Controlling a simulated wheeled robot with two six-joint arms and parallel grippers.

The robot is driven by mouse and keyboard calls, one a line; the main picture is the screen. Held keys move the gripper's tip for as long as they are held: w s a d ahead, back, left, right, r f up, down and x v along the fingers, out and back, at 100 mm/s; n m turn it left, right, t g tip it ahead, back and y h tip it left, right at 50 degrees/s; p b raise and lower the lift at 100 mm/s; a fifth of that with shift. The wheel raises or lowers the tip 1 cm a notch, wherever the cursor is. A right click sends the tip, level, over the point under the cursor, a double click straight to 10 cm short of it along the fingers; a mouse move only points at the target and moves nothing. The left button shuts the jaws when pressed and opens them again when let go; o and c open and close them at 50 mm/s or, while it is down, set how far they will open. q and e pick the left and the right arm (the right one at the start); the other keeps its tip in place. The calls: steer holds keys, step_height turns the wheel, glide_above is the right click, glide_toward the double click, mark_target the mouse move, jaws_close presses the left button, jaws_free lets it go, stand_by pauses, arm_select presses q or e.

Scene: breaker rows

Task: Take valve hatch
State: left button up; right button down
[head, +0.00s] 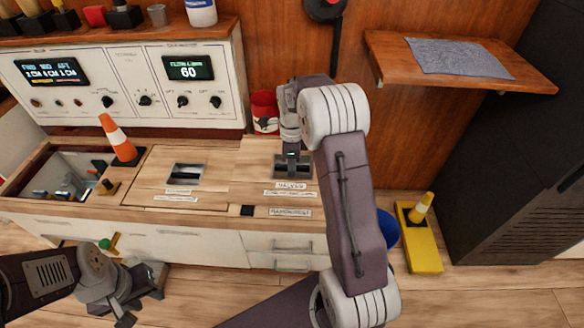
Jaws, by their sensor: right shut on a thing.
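The valve hatch (245,180) is a pale wooden panel set in the counter top, with a label reading like "VALVES" in front of its dark recessed handle (279,171). The hatch appears to lie flat in the counter. My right gripper (291,158) reaches down onto this handle and is shut on it; my own wrist and forearm hide part of the panel's right side. My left gripper (143,293) is low at the left, in front of the cabinet, with its fingers apart and nothing visible between them.
A second hatch with a metal handle (187,174) lies to the left. An open compartment (62,177) with small items and an orange-white cone (120,142) are further left. A yellow block (419,240) with a cone is on the floor at right.

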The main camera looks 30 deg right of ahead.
steer(key=s+d+r+p, duration=0.1)
steer(key=s+r, duration=0.1)
steer(key=s, duration=0.1)
steer(key=s+d+r+p, duration=0.1)
steer(key=s+r+p, duration=0.1)
steer(key=s, duration=0.1)
steer(key=s+d+r+p, duration=0.1)
steer(key=s+d+r, duration=0.1)
steer(key=s, duration=0.1)
steer(key=shift+s+r+p, duration=0.35)
steer(key=shift+s, duration=0.05)
steer(key=shift+s+d+r, duration=0.1)
steer(key=shift+s+d, duration=0.1)
steer(key=shift+s, duration=0.3)
